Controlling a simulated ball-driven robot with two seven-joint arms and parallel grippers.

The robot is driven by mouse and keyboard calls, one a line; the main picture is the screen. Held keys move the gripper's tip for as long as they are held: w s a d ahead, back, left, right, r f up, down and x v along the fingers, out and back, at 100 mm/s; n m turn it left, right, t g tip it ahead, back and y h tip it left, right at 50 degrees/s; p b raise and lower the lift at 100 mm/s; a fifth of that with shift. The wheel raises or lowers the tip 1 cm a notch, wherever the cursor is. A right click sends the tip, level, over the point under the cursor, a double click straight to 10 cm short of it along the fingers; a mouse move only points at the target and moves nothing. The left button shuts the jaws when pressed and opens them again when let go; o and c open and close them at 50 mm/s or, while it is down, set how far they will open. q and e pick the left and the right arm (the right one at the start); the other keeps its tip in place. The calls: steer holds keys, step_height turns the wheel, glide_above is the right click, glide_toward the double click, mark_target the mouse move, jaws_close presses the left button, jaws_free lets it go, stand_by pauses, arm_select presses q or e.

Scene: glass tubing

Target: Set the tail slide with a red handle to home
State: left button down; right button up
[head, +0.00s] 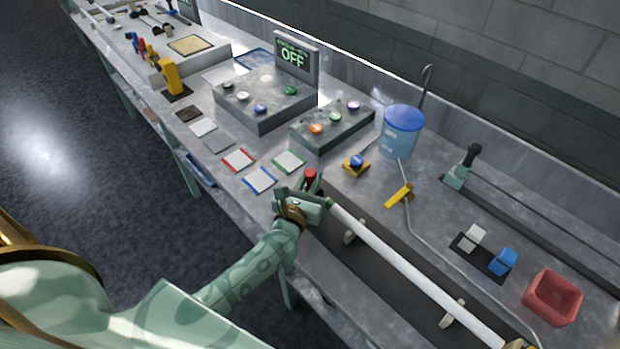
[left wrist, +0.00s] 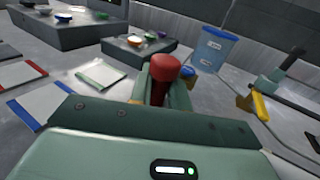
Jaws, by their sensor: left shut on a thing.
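The slide's body under the handle is mostly hidden by my gripper. My right gripper is in neither view.
The tube rests on pale supports (head: 452,312) over a dark channel. Red-, blue- and green-edged squares (head: 260,180) lie to the left. A blue-lidded container (head: 402,130), button boxes (head: 265,100), a yellow lever (head: 399,195) and a red bin (head: 552,297) stand around. A dark-handled slide (head: 460,170) is at the back right.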

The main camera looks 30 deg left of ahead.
mark_target(320, 192)
arm_select(q)
steer(key=d, duration=0.2)
steer(key=s+d, duration=0.1)
steer(key=shift+d+r, duration=0.1)
steer(key=shift+r, duration=0.15)
steer(key=c, duration=1.4)
jaws_free()
